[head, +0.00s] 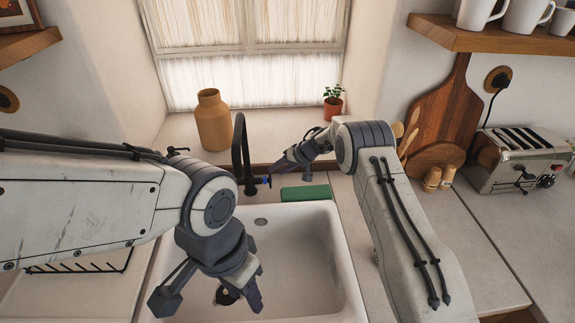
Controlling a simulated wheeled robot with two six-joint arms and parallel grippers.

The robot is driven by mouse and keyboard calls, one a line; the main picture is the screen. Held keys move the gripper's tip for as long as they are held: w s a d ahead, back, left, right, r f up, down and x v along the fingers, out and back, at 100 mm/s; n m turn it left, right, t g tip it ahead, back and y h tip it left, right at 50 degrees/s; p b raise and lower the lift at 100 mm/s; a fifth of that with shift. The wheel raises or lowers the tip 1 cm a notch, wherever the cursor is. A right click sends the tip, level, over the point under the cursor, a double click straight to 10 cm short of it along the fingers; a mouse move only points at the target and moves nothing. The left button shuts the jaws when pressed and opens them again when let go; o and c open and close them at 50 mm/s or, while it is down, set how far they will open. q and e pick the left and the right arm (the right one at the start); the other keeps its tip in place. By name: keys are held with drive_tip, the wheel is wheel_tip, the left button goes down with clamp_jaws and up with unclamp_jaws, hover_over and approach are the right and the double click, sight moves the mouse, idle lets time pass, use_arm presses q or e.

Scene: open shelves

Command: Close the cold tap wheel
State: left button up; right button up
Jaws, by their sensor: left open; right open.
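The black tap (240,146) stands behind the white sink, its spout arched upward. A small blue cold tap wheel (266,180) shows low on the tap's right side. It is small, and how far it is turned cannot be told. My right gripper (288,175) is open, just right of the wheel and above the counter by the green sponge. One finger's tip is close to the wheel; whether it touches cannot be told. My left gripper (208,299) is open and hangs over the sink, well in front of the tap.
The white sink (325,262) fills the middle. A green sponge (306,193) lies behind it. A tan vase (212,120) and a potted plant (333,103) stand on the window sill. Cutting boards (447,112), small shakers (432,179) and a toaster (518,160) stand to the right.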

use_arm(q)
drive_tip(key=shift+f+b, duration=0.7)
drive_tip(key=shift+f, duration=0.25)
use_arm(e)
drive_tip(key=v, duration=0.7)
